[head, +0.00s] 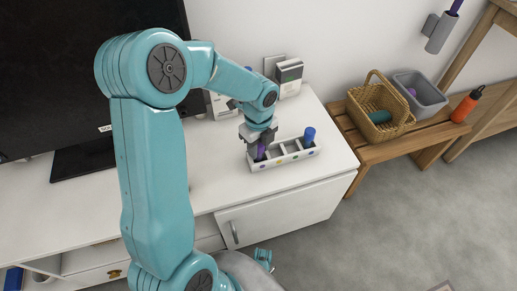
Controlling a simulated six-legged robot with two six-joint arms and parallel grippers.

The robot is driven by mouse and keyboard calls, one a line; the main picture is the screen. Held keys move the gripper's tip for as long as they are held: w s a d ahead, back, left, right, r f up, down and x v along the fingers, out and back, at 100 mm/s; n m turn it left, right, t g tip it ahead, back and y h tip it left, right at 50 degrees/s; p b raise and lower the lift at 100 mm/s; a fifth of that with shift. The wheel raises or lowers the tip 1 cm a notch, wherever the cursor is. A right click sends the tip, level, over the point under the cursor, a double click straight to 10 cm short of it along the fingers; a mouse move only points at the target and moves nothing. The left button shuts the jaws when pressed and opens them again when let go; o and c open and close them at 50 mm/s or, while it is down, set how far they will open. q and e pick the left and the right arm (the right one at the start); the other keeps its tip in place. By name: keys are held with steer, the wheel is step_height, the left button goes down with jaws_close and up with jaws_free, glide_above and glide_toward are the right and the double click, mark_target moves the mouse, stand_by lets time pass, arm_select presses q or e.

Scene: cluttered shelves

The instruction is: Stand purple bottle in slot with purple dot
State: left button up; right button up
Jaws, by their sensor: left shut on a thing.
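The purple bottle (261,152) is upright in my left gripper (260,156), which is shut on it. The gripper points down at the left end of a white slotted rack (286,158) on the white cabinet. The bottle's lower end is at the rack's left end; whether it is inside a slot or above it I cannot tell. Several small coloured dots run along the rack's front, too small to match surely to slots. A blue bottle (309,137) stands in the rack's right end slot. The middle slots look empty.
A black television (60,70) stands at the left on the cabinet. White boxes (289,75) stand behind the rack by the wall. A wooden bench (390,148) at the right bears a wicker basket (362,123), a grey bin (431,102) and an orange bottle (466,106).

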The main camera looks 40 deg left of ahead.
arm_select(q)
steer(key=shift+f, duration=0.1)
steer(key=o, duration=1)
steer(key=shift+o, duration=0.2)
step_height(320, 180, up, 12)
steer(key=p, duration=0.4)
